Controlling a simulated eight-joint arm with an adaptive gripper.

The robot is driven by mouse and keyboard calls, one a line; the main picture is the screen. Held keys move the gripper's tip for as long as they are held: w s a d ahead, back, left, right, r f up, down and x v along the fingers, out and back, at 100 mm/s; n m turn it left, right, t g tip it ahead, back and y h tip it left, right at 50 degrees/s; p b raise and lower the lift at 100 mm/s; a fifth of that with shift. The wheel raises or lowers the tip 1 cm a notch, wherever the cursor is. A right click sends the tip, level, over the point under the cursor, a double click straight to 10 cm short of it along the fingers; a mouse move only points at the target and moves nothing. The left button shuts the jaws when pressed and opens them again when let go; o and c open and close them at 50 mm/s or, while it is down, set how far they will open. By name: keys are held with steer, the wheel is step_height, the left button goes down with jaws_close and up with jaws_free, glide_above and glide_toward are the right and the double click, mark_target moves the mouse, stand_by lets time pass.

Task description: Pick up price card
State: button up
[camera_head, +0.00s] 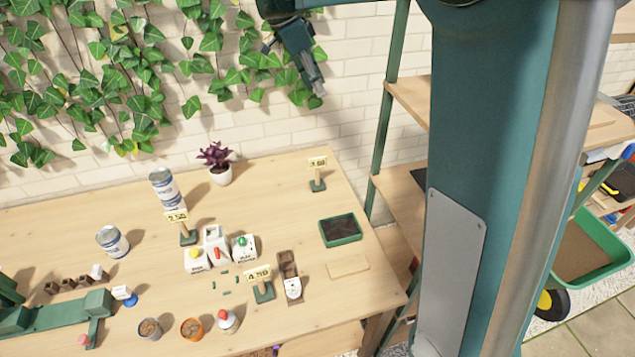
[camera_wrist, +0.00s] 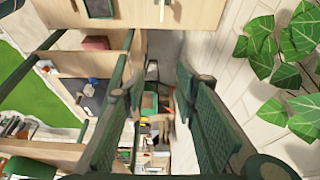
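Three small cream price cards on green-footed stands are on the wooden table in the head view. One price card (camera_head: 318,163) stands at the back right, one price card (camera_head: 176,216) left of centre by the cans, and one price card (camera_head: 257,275) near the front middle. My gripper (camera_head: 314,88) hangs high in front of the white brick wall, above and behind the table and apart from every card. In the wrist view my gripper (camera_wrist: 158,95) has its two green fingers spread with nothing between them. I cannot make out a price card in the wrist view.
The table (camera_head: 300,215) holds a purple plant (camera_head: 219,165), a green soil tray (camera_head: 341,230), blue-white cans (camera_head: 112,241), bottles and small pots. A wooden shelf (camera_head: 405,100) stands at right. Ivy (camera_head: 120,60) covers the wall. The table's back right is mostly clear.

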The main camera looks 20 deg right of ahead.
mark_target(318, 166)
steer(key=f, duration=3.1)
steer(key=shift+w+f, duration=0.2)
steer(key=shift+f, duration=0.15)
steer(key=shift+x, duration=1.3)
steer(key=shift+b+x, duration=0.45)
steer(key=shift+x, duration=2.15)
jaws_close()
